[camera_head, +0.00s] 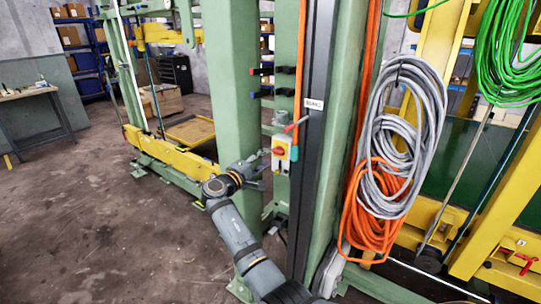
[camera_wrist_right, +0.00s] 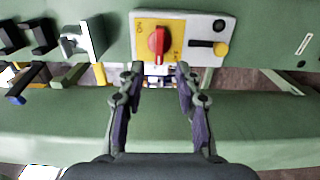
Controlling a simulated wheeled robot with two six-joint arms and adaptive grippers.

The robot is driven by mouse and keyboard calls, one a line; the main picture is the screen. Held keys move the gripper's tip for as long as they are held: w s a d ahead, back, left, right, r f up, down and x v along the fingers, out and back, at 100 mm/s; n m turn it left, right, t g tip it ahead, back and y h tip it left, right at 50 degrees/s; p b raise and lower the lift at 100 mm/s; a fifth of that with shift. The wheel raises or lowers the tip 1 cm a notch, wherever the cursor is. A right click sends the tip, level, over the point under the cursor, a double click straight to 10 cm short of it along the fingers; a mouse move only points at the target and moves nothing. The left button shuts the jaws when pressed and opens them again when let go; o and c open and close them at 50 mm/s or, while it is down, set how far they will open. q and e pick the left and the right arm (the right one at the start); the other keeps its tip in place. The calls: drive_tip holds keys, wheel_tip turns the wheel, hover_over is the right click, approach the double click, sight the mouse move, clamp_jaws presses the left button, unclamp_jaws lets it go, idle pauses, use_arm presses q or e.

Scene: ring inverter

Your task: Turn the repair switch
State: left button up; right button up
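The repair switch is a red knob on a yellow square plate, set on a pale grey box fixed to a green post. It shows in the head view (camera_head: 279,151) and, upright, at the top middle of the right wrist view (camera_wrist_right: 158,42). My right gripper (camera_wrist_right: 159,73) is open and empty, its two fingertips apart just below the knob in the wrist view, not around it. In the head view the right gripper (camera_head: 257,166) is just left of the box, partly blurred into the background. My left gripper is not in view.
Black and blue handles (camera_wrist_right: 25,80) stick out at the left. Grey cable coils (camera_head: 395,140) and orange cable (camera_head: 375,215) hang at the right. Green posts (camera_head: 236,90) stand close to the arm.

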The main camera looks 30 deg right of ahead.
drive_tip(key=v, duration=0.7)
drive_tip(key=shift+d, duration=0.15)
drive_tip(key=s+a+f+n+y, duration=0.1)
drive_tip(key=s+f+y, duration=0.15)
drive_tip(key=f, duration=0.95)
drive_tip(key=s+a+f+n+y+p, duration=0.1)
drive_tip(key=f+n+y, duration=0.15)
drive_tip(key=f, duration=0.95)
drive_tip(key=s+a+f+n+y, duration=0.15)
drive_tip(key=f+y, duration=0.25)
drive_tip(key=f, duration=0.8)
drive_tip(key=s+a+f+m+g+y, duration=0.1)
drive_tip(key=s+f+m+g+y, duration=0.15)
drive_tip(key=s+f, duration=1.35)
drive_tip(key=s+f+m+g+y, duration=0.1)
drive_tip(key=s+f, duration=0.3)
drive_tip(key=s, duration=0.7)
drive_tip(key=s+d+f+m+g+y+p, duration=0.1)
drive_tip(key=s+f+m+y, duration=0.1)
drive_tip(key=s, duration=0.9)
drive_tip(key=s+f+m+g+y, duration=0.1)
drive_tip(key=s+f+m, duration=0.3)
drive_tip(key=s+f, duration=0.3)
drive_tip(key=s, duration=0.4)
drive_tip(key=shift+s+d+p, duration=0.25)
drive_tip(key=shift+d+p, duration=0.1)
